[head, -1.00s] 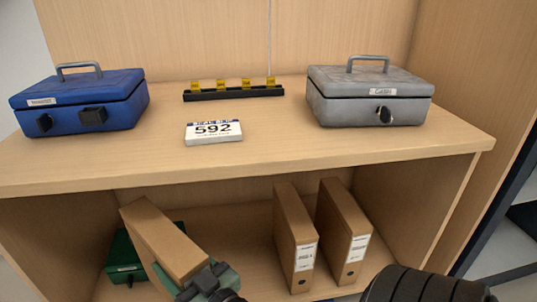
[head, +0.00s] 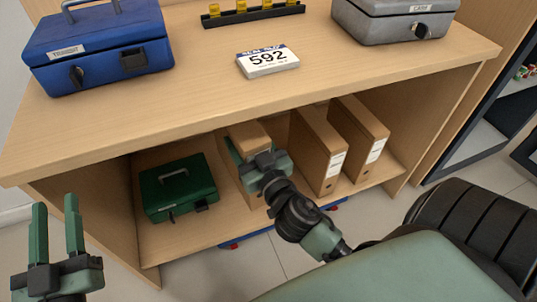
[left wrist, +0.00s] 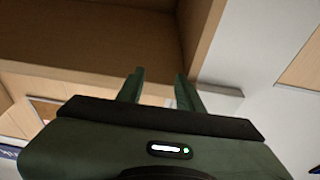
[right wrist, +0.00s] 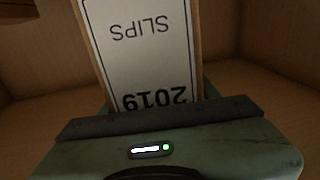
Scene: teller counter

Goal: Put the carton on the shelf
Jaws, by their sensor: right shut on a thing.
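The brown carton (head: 249,135) is inside the lower shelf space of the counter, between the green cash box and two similar brown file boxes. My right gripper (head: 252,158) is shut on its front end and hides much of it. In the right wrist view the carton's white label (right wrist: 140,45) reads "SLIPS" and "2019" upside down, close against the gripper. Whether its base rests on the shelf board (head: 190,235) is hidden. My left gripper (head: 56,208) is open and empty, left of the counter; its spread fingers also show in the left wrist view (left wrist: 160,85).
The green cash box (head: 178,187) stands left of the carton, and the brown file boxes (head: 318,155) stand upright to its right. The counter top (head: 200,115) overhangs the shelf. A blue cash box (head: 100,50), a number card (head: 267,62) and a grey cash box (head: 395,20) sit on top.

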